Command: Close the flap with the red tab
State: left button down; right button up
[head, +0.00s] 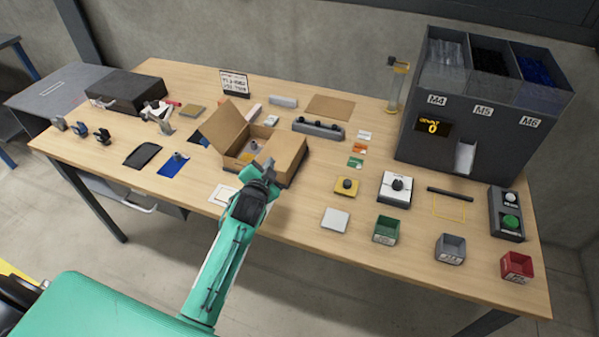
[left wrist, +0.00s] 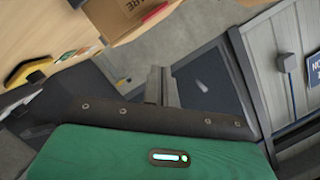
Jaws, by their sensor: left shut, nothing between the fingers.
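An open cardboard box (head: 290,158) stands mid-table in the head view, with small items inside. One flap (head: 222,124) stands raised and leans out to the left. My left gripper (head: 268,166) is shut and empty. In the head view it overlaps the box's near edge; I cannot tell whether it touches. In the left wrist view the shut fingers (left wrist: 160,86) show, and a cardboard part with printed letters (left wrist: 125,14) is at the top, apart from them. My right gripper is not in view.
A dark dispenser (head: 480,110) stands at the back right. A grey bar fixture (head: 319,128) and small cards lie right of the box. A yellow block with a knob (head: 346,187), a white unit (head: 395,187) and a green bin (head: 386,229) stand at the front right.

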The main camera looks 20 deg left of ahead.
pick_arm(q)
jog(key=a+f+n, duration=0.1)
jog(key=n, duration=0.1)
jog(key=a+f+n+h+p, duration=0.1)
jog(key=n, duration=0.1)
jog(key=a+f+n+h+p, duration=0.1)
jog(key=f, duration=0.1)
jog(key=shift+a+n+g, duration=0.25)
jog(key=shift+n+g, duration=0.05)
jog(key=shift+n, duration=0.1)
jog(key=shift+f, duration=0.1)
dwell(0.6)
